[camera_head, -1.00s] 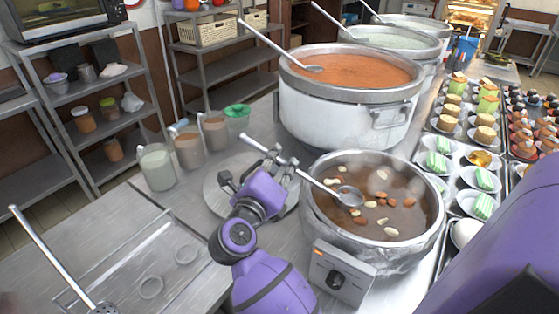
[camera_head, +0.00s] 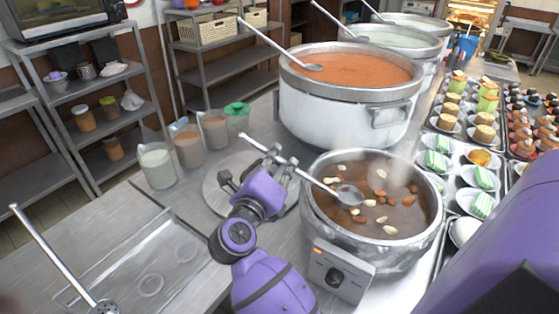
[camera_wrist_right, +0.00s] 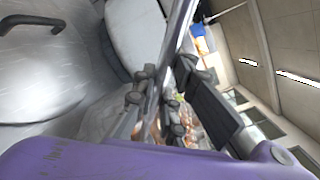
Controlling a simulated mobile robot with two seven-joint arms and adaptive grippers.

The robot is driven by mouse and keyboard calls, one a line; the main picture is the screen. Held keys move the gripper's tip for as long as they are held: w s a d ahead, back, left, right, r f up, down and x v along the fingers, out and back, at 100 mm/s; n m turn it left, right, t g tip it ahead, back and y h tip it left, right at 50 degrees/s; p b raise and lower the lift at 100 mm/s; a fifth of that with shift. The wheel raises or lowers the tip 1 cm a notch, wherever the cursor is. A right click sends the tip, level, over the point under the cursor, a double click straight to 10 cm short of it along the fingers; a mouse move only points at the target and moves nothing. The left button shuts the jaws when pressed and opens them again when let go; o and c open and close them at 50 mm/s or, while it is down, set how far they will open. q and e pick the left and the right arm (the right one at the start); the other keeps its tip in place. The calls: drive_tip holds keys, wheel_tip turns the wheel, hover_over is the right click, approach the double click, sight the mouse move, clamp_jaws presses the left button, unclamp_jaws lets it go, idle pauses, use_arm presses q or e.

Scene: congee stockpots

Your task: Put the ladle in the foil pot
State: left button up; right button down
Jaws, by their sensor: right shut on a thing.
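My right gripper (camera_head: 279,166) is shut on the handle of a steel ladle (camera_head: 310,178), left of the foil pot. The handle's free end sticks out up and left. The ladle's round bowl (camera_head: 350,195) is over the brown contents inside the pot's rim; I cannot tell how deep it sits. The foil pot (camera_head: 408,258) is a foil-wrapped pot of brown soup with nuts and a control box in front. In the right wrist view, the gripper (camera_wrist_right: 163,88) closes around the thin metal handle. My left gripper is not in view.
A large white pot (camera_head: 345,118) of orange soup with its own ladle stands behind. A round metal lid (camera_head: 214,190) lies under my gripper. Several cups (camera_head: 157,168) stand left. A tray (camera_head: 110,262) with a slotted ladle is front left. Dessert plates (camera_head: 470,178) crowd the right.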

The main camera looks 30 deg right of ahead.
drive_tip(key=shift+f, duration=0.35)
drive_tip(key=c, duration=1.7)
unclamp_jaws()
drive_tip(key=v, duration=0.7)
drive_tip(key=shift+s+a, duration=0.2)
drive_tip(key=shift+a, duration=0.05)
